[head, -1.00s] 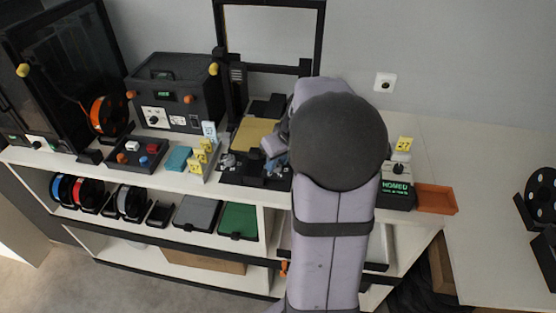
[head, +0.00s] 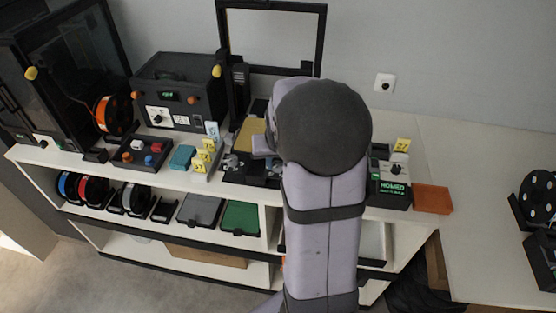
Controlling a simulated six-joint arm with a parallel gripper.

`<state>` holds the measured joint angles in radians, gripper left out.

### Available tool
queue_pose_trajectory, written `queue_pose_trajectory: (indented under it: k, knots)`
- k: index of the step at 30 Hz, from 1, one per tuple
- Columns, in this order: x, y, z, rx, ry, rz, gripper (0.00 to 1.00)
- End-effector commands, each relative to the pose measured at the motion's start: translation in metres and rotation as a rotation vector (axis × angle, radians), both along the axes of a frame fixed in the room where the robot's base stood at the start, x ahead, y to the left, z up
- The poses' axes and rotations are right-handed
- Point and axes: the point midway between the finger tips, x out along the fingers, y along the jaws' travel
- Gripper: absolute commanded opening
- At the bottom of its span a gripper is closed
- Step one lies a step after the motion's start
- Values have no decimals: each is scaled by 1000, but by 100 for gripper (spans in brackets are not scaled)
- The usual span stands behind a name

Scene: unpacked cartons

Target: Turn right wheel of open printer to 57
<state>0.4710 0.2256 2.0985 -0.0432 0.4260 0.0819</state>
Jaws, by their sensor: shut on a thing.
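The open printer (head: 320,45) stands at the back middle, with a tall black frame and a tan plate (head: 250,138). A small pale wheel (head: 230,162) shows at the left of its black front base. The right wheel is hidden behind my arm. My gripper (head: 264,152) is low at the printer's front, to the right of the pale wheel. Only a little of it shows and its fingertips are covered. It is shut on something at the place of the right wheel. The wheel's number cannot be read.
Yellow number cards (head: 204,154) stand left of the printer's base. A black box with a green display (head: 391,188) and an orange tray (head: 432,199) are to the right. A dark boxy machine (head: 178,92) stands to the left.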

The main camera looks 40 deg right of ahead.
Motion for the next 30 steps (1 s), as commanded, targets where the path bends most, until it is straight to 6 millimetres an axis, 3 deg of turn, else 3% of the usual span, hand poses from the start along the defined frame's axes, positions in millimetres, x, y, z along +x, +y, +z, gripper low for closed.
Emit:
queue_pose_trajectory:
  k: [12, 13, 15, 30]
  knots:
    - [1, 0, 1, -1, -4, -7, 4]
    - [1, 0, 1, -1, -4, -7, 31]
    - [1, 0, 1, -1, -3, -7, 44]
    - [-2, 2, 10, -2, -4, -6, 44]
